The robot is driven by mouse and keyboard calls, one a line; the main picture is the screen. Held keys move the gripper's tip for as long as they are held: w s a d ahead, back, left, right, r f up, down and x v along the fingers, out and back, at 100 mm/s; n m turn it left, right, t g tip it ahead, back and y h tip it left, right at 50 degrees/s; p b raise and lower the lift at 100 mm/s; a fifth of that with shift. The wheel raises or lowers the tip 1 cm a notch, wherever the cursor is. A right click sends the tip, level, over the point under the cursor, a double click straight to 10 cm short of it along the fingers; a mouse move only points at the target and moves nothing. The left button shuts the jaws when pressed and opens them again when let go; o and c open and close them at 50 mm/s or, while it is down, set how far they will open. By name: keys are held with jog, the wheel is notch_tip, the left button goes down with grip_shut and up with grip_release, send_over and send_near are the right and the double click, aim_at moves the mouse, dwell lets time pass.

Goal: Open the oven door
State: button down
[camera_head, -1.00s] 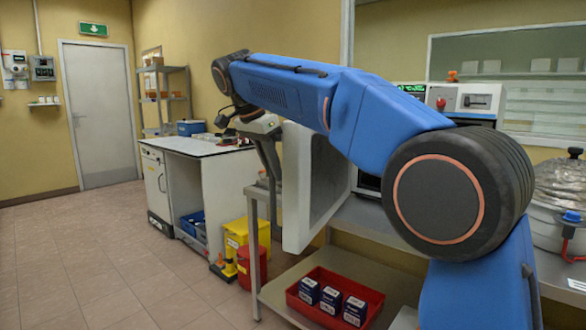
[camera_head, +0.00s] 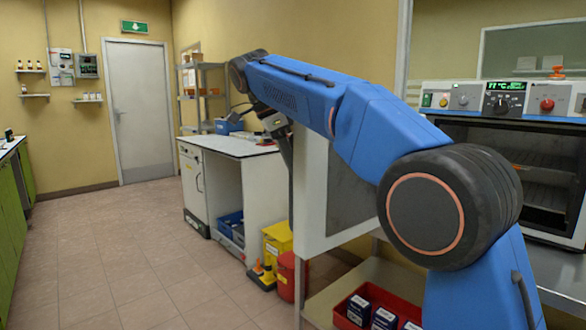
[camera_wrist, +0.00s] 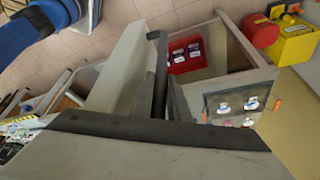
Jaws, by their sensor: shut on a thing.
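The oven (camera_head: 500,110) stands on the right in the head view, with its dark chamber and racks visible. Its door (camera_head: 312,190) stands swung out from the front, a pale panel with a dark window partly hidden behind my arm. My gripper (camera_head: 285,150) is at the door's outer edge, shut on the door handle; the handle itself is mostly hidden. In the wrist view my gripper (camera_wrist: 157,40) reaches up past the grey gripper body, beside the pale door panel (camera_wrist: 118,70).
A red tray (camera_head: 342,318) with several small boxes lies on the shelf below the door. A yellow container (camera_head: 277,243) and a red container (camera_head: 287,277) stand on the floor near a white bench (camera_head: 228,146). The tiled floor at left is clear.

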jog(key=shift+w+a+f, duration=0.1)
jog(key=shift+a+f, duration=0.05)
jog(key=shift+a, duration=0.1)
jog(key=c, duration=1.7)
grip_release()
